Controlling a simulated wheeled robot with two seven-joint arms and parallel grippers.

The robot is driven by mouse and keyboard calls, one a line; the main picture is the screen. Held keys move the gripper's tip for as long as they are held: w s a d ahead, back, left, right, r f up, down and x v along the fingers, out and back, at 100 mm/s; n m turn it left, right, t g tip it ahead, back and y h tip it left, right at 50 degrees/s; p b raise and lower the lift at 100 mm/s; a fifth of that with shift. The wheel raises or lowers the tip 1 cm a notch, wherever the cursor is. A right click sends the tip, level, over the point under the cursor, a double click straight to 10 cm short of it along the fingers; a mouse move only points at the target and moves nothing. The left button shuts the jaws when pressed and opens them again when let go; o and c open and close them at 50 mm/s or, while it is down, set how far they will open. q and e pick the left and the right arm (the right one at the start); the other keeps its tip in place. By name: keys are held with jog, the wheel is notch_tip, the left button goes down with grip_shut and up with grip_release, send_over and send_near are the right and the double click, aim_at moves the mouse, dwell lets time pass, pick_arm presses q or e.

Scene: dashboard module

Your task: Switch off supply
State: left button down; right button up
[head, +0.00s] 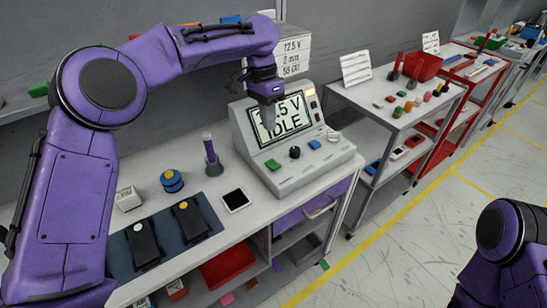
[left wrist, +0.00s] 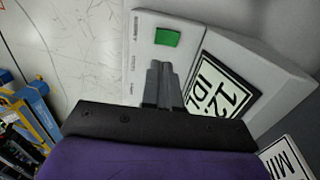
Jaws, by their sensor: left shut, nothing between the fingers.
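The supply (head: 250,140) is a pale grey console with a sloped front on the bench. Its display (head: 292,115) reads IDLE, with the voltage partly hidden by my left gripper. Below the display are a green button (head: 273,165), a black knob (head: 295,152) and a blue button (head: 314,144). My left gripper (head: 268,102) is shut and empty, in front of the display's upper left. In the left wrist view its fingers (left wrist: 163,70) point toward the panel near the green button (left wrist: 167,38), beside the display (left wrist: 222,88). I cannot tell whether they touch. My right gripper is out of view.
A sign (head: 293,55) stands behind the supply. A second bench (head: 350,98) stands right, across a gap.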

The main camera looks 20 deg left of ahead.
aim_at(272, 164)
pick_arm(q)
jog(key=f, duration=0.3)
jog(key=s+d+f, duration=0.1)
jog(key=f, duration=0.3)
jog(key=f+p, duration=0.1)
jog(key=f, duration=0.3)
jog(key=shift+s+d+f, duration=0.15)
jog(key=shift+d+f, duration=0.1)
jog(key=shift+d, duration=0.1)
jog(key=shift+s+d+f+t+y, duration=0.1)
jog(key=shift+s+f+t+y, duration=0.1)
jog(key=shift+s+t+y, duration=0.15)
jog(key=shift+d, duration=0.1)
jog(key=shift+w+a+r+p, duration=0.2)
jog(key=shift+w+a+p, duration=0.15)
jog(key=shift+p, duration=0.45)
jog(key=shift+w+a+f, duration=0.1)
jog(key=shift+w+a, duration=0.1)
jog(key=shift+w, duration=0.05)
jog(key=shift+w+a+f, duration=0.15)
